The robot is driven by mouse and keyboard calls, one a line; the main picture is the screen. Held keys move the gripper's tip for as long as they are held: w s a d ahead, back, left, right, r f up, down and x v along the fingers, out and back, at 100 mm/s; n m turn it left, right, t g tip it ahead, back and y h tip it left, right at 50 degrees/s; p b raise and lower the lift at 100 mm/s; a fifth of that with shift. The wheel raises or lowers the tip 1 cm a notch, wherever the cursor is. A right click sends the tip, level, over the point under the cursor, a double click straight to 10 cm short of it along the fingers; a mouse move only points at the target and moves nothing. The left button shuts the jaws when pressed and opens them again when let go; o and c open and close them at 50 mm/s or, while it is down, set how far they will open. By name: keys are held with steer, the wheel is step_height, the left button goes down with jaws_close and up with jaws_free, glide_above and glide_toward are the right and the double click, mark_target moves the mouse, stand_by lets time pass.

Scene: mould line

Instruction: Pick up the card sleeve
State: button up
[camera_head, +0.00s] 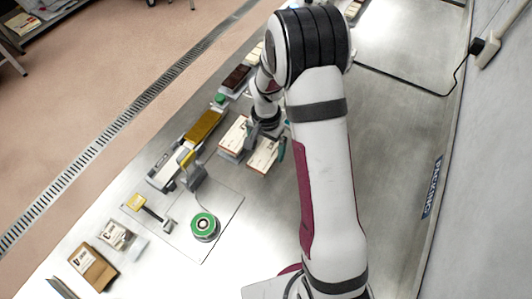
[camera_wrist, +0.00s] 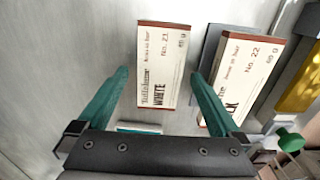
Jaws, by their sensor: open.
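A cream card sleeve with brown ends, printed "No. 21" and "WHITE" (camera_wrist: 163,65), lies on the steel table. It also shows in the head view (camera_head: 263,157), partly behind my gripper. My gripper (camera_wrist: 158,75) is open, with one green finger on each side of this sleeve and a gap on both sides. In the head view my gripper (camera_head: 268,140) is just above it. A second cream sleeve, "No. 22" (camera_wrist: 240,72), lies to the right on a grey block, its near end partly hidden by the right finger. It also shows in the head view (camera_head: 235,133).
A gold block (camera_head: 205,125) sits left of the sleeves on a grey device. A round green-topped item (camera_head: 204,226), a brown box (camera_head: 92,266) and small packs (camera_head: 117,236) stand nearer left. The table left of the "No. 21" sleeve is clear in the wrist view.

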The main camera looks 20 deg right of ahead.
steer(key=shift+f, duration=0.85)
steer(key=c, duration=1.2)
steer(key=shift+r, duration=0.15)
steer(key=shift+c, duration=0.2)
